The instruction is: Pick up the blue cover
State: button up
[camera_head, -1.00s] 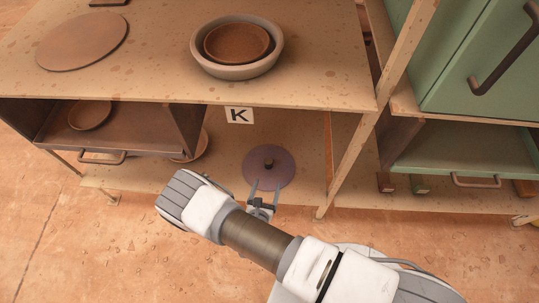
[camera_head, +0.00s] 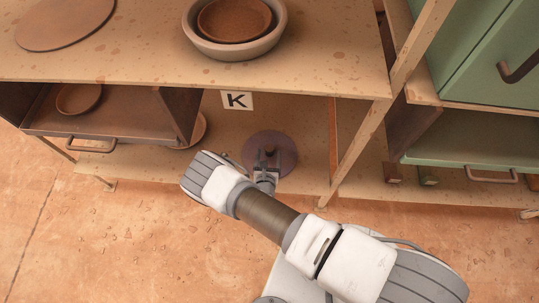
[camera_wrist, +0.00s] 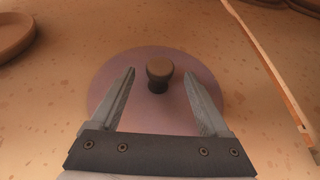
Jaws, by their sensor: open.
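The blue cover (camera_head: 285,143) looks purple-blue here, a flat round disc with a dark knob (camera_wrist: 159,73) at its middle. It lies on the lower shelf under the K label. My gripper (camera_head: 268,165) is over the cover's near part.
A wooden divider (camera_wrist: 272,75) stands right of the cover. A round dish (camera_head: 194,131) is to the left, partly behind an open drawer (camera_head: 110,125). The upper shelf (camera_head: 330,65) overhangs, carrying nested bowls (camera_head: 235,45). Bare shelf surrounds the cover.

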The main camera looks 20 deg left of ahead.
aim_at(270, 145)
jog(key=b+x, duration=0.2)
jog(key=x, duration=0.4)
jog(key=shift+w+b, duration=0.1)
jog(key=shift+b, duration=0.3)
jog(key=shift+w+a, duration=0.15)
jog(key=shift+w, duration=0.15)
jog(key=shift+r, duration=0.1)
grip_shut()
